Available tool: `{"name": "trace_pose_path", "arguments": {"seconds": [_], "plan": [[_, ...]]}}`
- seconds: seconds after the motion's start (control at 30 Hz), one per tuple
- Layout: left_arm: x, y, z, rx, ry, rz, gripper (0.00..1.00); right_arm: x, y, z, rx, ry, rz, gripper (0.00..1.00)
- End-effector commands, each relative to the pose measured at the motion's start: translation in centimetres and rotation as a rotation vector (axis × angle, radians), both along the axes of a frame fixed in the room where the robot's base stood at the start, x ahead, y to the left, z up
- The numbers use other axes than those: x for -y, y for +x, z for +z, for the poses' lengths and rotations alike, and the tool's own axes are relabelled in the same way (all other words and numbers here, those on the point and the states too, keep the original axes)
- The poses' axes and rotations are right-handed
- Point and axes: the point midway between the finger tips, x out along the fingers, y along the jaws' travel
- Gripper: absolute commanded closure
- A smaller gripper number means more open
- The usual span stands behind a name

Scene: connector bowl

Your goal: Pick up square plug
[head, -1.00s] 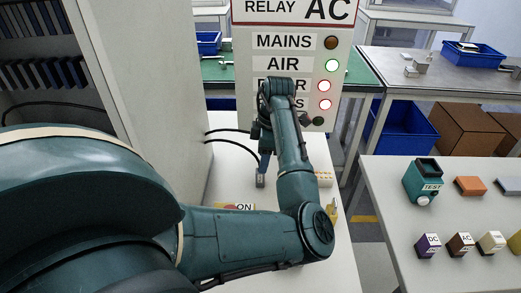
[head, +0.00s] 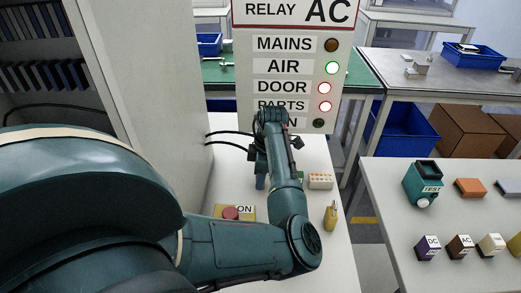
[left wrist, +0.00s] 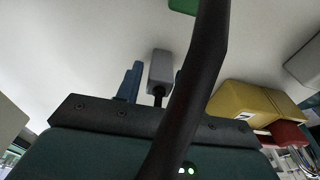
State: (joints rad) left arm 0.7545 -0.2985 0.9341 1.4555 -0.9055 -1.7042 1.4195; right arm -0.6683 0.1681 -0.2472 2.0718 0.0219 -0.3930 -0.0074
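My left gripper (head: 260,166) hangs low over the white table below the relay panel, partly hidden by my arm. A small blue block (head: 260,183) shows just under it. In the left wrist view a grey block-shaped plug (left wrist: 160,68) with a black stem and a blue bar-like piece (left wrist: 132,80) show beyond the gripper's dark body. A dark curved bar crosses that view, and the fingertips are not clear. I cannot tell which piece is the square plug, or whether one lies between the fingers. My right gripper is not in view.
A yellow box with a red button (head: 231,213), a white block with orange dots (head: 320,181) and a yellow tag-like piece (head: 331,216) stand around my arm. Black cables (head: 226,141) come from the left wall. The relay panel (head: 290,45) rises behind. A side table (head: 450,205) holds several blocks.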

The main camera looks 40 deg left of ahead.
Motion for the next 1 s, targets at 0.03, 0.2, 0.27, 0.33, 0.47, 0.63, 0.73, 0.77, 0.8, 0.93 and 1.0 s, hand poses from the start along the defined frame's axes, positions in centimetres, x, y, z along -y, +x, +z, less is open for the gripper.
{"name": "trace_pose_path", "arguments": {"seconds": [0.03, 0.2, 0.27, 0.33, 0.47, 0.63, 0.73, 0.77, 0.8, 0.93, 1.0], "plan": [[0.0, 0.0, 0.0, 0.001, 0.001, 0.000, 0.66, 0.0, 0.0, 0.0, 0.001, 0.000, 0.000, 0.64], [0.0, 0.0, 0.1, 0.001, 0.001, 0.000, 0.80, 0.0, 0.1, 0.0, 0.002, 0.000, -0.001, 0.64], [0.0, 0.0, 0.1, 0.001, 0.001, 0.000, 0.85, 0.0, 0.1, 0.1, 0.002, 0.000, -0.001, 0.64], [0.0, 0.0, 0.1, 0.001, 0.001, 0.000, 0.91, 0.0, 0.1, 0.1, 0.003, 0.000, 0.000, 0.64], [0.0, 0.0, 0.1, 0.001, 0.001, 0.000, 0.99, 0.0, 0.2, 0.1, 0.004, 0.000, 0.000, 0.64], [0.0, 0.0, 0.1, 0.001, 0.001, 0.000, 0.99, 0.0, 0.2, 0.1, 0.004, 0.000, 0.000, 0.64], [0.0, 0.1, 0.6, 0.003, 0.003, -0.001, 0.99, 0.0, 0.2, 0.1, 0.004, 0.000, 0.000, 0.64], [-0.1, 0.1, 1.0, 0.004, 0.002, -0.001, 0.99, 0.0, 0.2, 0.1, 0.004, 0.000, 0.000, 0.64], [0.0, 0.1, 1.5, 0.004, 0.002, -0.001, 0.99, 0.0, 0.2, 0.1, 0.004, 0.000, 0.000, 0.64], [-0.1, 0.2, 4.1, 0.005, 0.003, 0.001, 1.00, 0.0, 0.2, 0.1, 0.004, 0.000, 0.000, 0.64], [-0.1, 0.1, 5.5, 0.006, 0.002, 0.001, 1.00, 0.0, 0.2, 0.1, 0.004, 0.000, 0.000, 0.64]]}}
